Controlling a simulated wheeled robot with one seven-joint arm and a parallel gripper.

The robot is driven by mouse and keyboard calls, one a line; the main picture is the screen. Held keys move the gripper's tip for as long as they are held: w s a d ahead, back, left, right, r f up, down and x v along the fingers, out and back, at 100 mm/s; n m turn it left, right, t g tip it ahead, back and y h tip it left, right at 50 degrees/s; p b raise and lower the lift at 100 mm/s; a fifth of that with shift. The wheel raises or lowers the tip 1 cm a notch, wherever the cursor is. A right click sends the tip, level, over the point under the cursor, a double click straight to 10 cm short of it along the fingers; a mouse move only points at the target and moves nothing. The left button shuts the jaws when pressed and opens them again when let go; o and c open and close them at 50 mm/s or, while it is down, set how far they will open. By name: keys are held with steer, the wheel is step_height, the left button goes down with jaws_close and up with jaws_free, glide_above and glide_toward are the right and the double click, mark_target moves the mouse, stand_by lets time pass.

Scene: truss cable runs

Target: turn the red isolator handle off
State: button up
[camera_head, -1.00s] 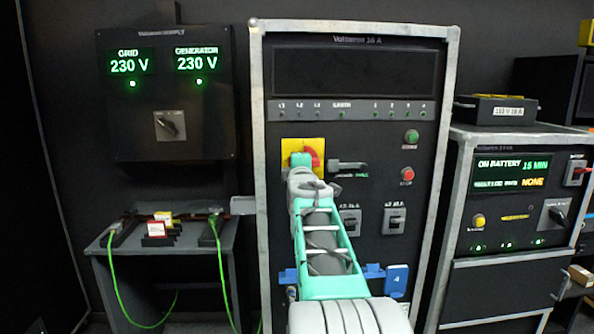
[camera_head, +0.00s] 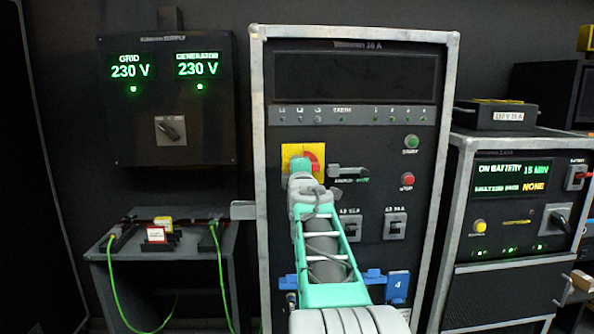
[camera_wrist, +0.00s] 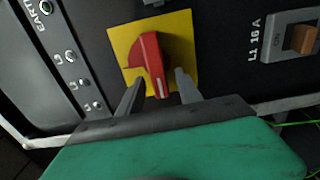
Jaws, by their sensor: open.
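The red isolator handle (camera_wrist: 151,64) sits on a yellow square plate (camera_wrist: 185,30) on the dark front of the middle cabinet. In the wrist view its white-marked end points toward my gripper. My gripper (camera_wrist: 160,82) is open, with one finger on each side of the handle's near end. I cannot tell whether either finger touches it. In the head view the handle (camera_head: 317,153) and yellow plate (camera_head: 290,152) show only in part behind my gripper and arm.
Green (camera_head: 411,142) and red (camera_head: 407,180) buttons are further right. Breaker switches (camera_head: 395,224) are below. A supply panel (camera_head: 172,95) hangs left, and a battery unit (camera_head: 515,190) stands right.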

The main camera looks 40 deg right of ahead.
steer(key=v, duration=0.7)
steer(key=shift+s+a+b, duration=0.3)
steer(key=shift+b, duration=0.1)
